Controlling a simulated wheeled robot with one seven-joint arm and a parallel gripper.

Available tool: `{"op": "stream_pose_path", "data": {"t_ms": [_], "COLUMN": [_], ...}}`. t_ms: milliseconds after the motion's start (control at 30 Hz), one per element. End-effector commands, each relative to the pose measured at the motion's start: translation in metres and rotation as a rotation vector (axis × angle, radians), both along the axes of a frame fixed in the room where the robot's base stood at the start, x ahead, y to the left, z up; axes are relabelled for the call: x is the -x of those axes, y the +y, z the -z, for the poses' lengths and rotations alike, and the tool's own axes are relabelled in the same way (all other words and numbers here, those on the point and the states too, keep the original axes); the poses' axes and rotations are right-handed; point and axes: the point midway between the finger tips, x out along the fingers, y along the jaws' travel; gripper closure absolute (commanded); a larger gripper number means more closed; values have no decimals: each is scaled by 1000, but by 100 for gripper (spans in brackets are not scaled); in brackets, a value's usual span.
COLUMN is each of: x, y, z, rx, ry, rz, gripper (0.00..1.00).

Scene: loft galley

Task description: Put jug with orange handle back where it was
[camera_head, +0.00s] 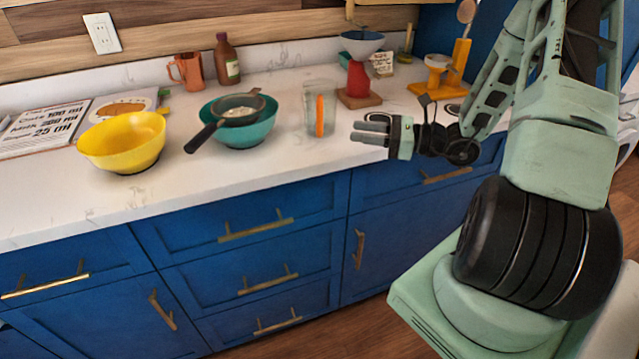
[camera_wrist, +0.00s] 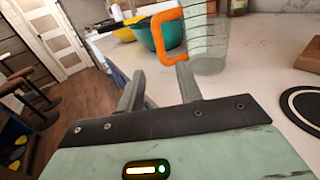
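The clear jug (camera_head: 331,112) stands upright on the white counter, to the right of the teal bowl. Its orange handle (camera_head: 320,116) faces my gripper. In the wrist view the jug (camera_wrist: 210,45) is at the top, with its orange handle (camera_wrist: 158,38) just beyond the fingertips. My gripper (camera_head: 360,132) is level above the counter, to the right of the jug. In the wrist view its two fingers (camera_wrist: 160,85) are apart with nothing between them. The handle looks close to the fingertips, but I cannot tell whether they touch.
A teal bowl (camera_head: 258,133) with a dark-handled strainer (camera_head: 238,108) and a yellow bowl (camera_head: 122,142) stand to the left. Behind are an orange mug (camera_head: 188,71) and brown bottle (camera_head: 227,62). A red stand (camera_head: 357,80) is behind the gripper. The front counter is clear.

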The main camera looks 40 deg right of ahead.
Motion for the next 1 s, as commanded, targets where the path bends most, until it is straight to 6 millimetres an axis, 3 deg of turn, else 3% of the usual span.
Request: {"op": "stream_pose_path", "data": {"t_ms": [67,133,233,300,400,500,600,733,1000], "x": [-1,-2,7,23,55,91,125,161,198], "y": [16,44,105,152,206,245,270,290,314], "z": [-3,-8,-15,-19,-20,-19,-18,-17,-30], "rx": [23,71,191,302,476,658,848,1098,1548], "ry": [-1,-1,-12,-31,-85,-169,-289,-505,-1110], "rz": [-55,-158,-397,-600,-888,-1159,-1413,-1708,-2092], "gripper": [64,64,64,64,64,64,64,64,64]}}
